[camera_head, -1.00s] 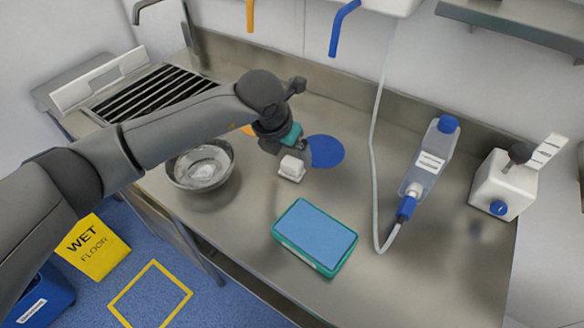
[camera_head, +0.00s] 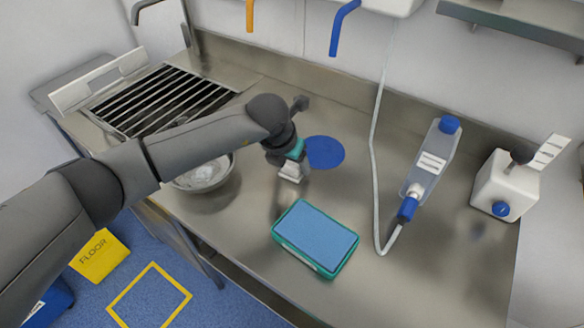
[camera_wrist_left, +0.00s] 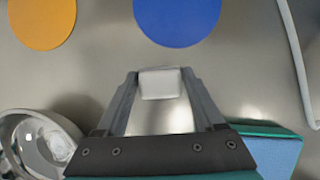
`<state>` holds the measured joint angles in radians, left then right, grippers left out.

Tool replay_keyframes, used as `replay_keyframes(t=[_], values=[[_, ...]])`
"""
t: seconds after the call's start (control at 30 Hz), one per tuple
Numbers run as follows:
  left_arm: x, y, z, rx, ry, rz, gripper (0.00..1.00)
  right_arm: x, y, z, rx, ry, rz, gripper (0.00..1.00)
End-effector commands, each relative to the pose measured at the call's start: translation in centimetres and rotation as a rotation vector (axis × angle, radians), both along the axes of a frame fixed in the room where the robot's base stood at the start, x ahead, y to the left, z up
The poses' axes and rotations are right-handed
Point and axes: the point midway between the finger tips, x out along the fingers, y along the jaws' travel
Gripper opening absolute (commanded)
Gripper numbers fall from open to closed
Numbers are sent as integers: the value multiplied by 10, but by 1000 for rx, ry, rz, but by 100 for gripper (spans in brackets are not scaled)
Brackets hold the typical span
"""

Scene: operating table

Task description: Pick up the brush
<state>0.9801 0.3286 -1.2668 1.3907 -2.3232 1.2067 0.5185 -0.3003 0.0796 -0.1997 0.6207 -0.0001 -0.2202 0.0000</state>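A small white block (camera_head: 289,172), which I take for the brush, is on the steel counter right of the metal bowl. It also shows in the left wrist view (camera_wrist_left: 160,84). My left gripper (camera_head: 292,163) is over it, pointing down. In the left wrist view the gripper's two fingers (camera_wrist_left: 160,76) stand wide apart, one on each side of the white block, with little or no visible gap. I see no clear sign of squeezing. My right gripper is not in view.
A metal bowl (camera_head: 203,175) stands left of the block, partly behind my arm. A teal-edged blue pad (camera_head: 315,236) lies in front, a flat blue disc (camera_head: 324,152) behind. A bottle (camera_head: 434,157), a tube (camera_head: 373,150) and a white container (camera_head: 503,185) are right.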

Motion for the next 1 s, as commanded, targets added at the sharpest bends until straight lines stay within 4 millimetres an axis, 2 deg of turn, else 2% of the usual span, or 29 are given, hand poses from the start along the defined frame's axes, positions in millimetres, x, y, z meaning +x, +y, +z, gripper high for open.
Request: replay_keyframes(t=[0.07, 0.47, 0.77, 1.0], values=[[0, 0, 0, 0, 0, 0, 60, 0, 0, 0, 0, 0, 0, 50], [0, 0, 0, 0, 0, 0, 15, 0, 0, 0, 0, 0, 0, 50], [0, 0, 2, 0, -1, 0, 13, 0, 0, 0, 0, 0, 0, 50], [1, 0, 24, -2, -2, 0, 13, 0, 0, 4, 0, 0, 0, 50]])
